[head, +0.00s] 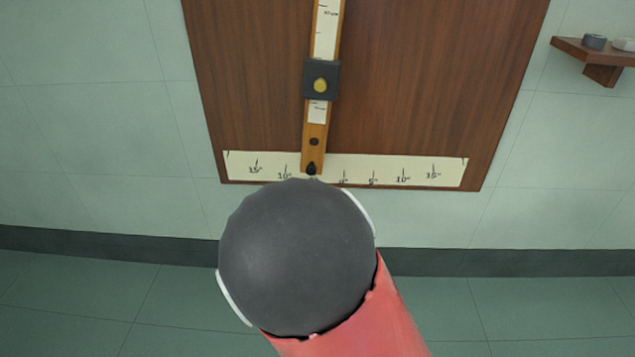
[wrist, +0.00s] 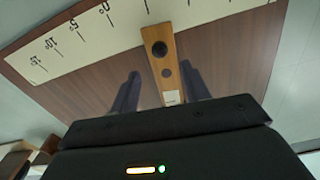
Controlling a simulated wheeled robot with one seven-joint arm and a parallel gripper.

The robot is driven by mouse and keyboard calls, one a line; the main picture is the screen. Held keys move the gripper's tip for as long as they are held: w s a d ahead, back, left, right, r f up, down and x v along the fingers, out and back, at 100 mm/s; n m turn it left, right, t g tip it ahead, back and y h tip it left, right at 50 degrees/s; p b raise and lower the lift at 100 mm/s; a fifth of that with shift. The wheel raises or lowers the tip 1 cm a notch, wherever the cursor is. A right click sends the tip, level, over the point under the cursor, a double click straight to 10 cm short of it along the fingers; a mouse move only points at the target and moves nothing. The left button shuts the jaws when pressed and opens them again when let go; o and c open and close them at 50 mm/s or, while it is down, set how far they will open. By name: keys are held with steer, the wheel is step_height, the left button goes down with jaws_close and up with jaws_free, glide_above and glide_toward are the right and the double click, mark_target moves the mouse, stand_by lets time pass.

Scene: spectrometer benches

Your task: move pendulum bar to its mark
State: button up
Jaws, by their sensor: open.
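The pendulum bar (head: 316,130) is a narrow wooden strip with a pale scale, hanging on a brown board. A dark block with a yellow knob (head: 320,85) sits on it. Its lower tip, with a black pointer, overlies the pale degree strip (head: 240,165) left of the 0° label, around the left 5° place, whose label is hidden. In the wrist view the bar (wrist: 172,75) appears between the two spread fingers of my gripper (wrist: 158,82). The gripper is open, with a gap on each side of the bar. My arm hides the gripper in the head view.
The brown board (head: 430,80) is fixed to a pale tiled wall. A small wooden shelf (head: 603,52) with small round items is at the upper right. The floor below the board looks clear.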

steer(key=w, duration=0.7)
steer(key=shift+w+d, duration=0.15)
steer(key=shift+c, duration=0.5)
jaws_close()
